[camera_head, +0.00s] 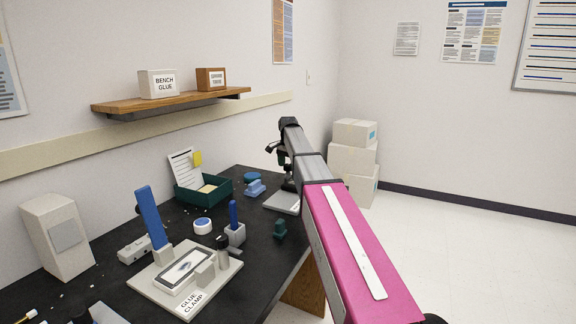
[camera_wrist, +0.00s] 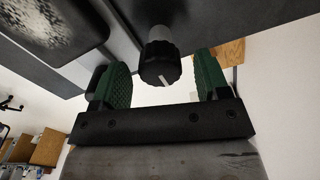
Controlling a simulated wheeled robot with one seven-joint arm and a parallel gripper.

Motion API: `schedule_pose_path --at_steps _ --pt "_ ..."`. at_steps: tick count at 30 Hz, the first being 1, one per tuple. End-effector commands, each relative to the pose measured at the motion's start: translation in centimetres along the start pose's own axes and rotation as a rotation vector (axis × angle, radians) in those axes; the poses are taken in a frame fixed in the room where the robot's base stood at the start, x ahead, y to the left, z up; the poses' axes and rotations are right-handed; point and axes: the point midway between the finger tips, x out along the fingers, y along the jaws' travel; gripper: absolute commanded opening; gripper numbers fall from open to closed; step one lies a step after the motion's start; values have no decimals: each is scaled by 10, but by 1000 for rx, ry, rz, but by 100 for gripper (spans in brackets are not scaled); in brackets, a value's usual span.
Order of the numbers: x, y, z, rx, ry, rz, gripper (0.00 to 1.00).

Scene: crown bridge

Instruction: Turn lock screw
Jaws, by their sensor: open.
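In the wrist view, a black ribbed knob with a white mark, apparently the lock screw (camera_wrist: 160,66), sits on a short grey shaft coming from a dark body above. My gripper (camera_wrist: 162,80) is open, with one green ribbed pad to the left of the knob and one to the right. Gaps show between the knob and both pads, so neither appears to touch it. In the head view, my arm reaches to the far end of the bench, and the gripper there is small and mostly hidden; the knob cannot be made out.
The black bench (camera_head: 258,188) holds a glue clamp board (camera_head: 222,277), a dark green tray (camera_head: 222,193) and a blue-handled tool (camera_head: 151,216). A wooden shelf (camera_head: 120,104) hangs above. White boxes (camera_head: 352,158) stand beyond the bench. Open floor lies to the right.

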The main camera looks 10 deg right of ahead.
Motion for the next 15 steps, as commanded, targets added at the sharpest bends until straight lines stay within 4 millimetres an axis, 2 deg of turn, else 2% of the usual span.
schedule_pose_path --at_steps 8,9,13,15 --pt "2 0 0 0 0 0 69" --pt "2 0 0 0 0 0 65" --pt "2 0 0 0 0 0 23" --pt "2 0 0 0 0 0 19"
